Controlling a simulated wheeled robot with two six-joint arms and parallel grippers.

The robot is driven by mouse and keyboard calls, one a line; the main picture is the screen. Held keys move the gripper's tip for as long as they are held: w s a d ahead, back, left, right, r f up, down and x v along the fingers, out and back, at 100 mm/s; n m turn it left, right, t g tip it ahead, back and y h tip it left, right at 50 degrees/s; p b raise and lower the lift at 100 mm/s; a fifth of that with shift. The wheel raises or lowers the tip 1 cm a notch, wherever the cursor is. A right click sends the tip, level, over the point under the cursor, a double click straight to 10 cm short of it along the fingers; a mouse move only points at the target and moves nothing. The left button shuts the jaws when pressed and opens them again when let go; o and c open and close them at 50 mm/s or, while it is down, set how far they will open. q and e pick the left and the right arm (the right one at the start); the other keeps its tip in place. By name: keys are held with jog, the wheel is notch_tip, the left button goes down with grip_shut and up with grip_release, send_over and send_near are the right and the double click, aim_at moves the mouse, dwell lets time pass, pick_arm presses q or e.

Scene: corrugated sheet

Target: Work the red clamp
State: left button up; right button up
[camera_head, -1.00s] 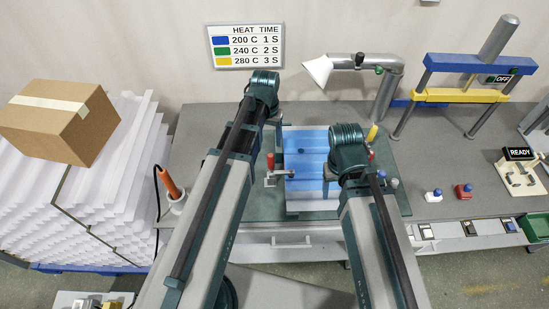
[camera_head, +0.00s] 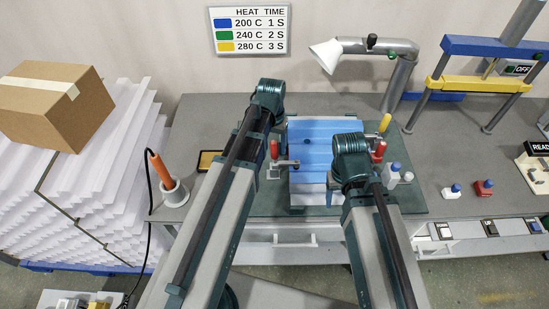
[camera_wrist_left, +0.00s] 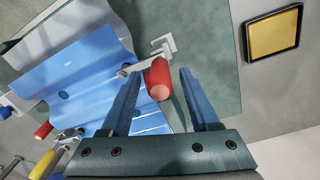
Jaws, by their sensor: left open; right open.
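A blue corrugated sheet (camera_head: 322,135) lies on the green mat of the bench. At its left edge stands a clamp with a red handle (camera_head: 274,149) and a pale metal bracket. In the left wrist view this red handle (camera_wrist_left: 157,80) is between the two blue fingers of my open left gripper (camera_wrist_left: 157,74), with gaps showing beside it. A second red handle (camera_head: 379,151) stands at the sheet's right edge; it also shows in the left wrist view (camera_wrist_left: 43,129). My right gripper (camera_head: 331,192) is over the sheet's right part, mostly hidden by my arm.
A yellow-handled part (camera_head: 384,123) and a white bottle-like part (camera_head: 392,173) are beside the right clamp. A heat nozzle (camera_head: 326,55) hangs behind. A blue-and-yellow press (camera_head: 485,83) stands at right.

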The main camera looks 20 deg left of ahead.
pick_arm(q)
jog(key=shift+f+b, duration=0.95)
jog(key=shift+f, duration=0.5)
pick_arm(e)
notch_tip(320, 180, down, 3)
jog(key=shift+r, duration=0.1)
pick_arm(q)
grip_shut()
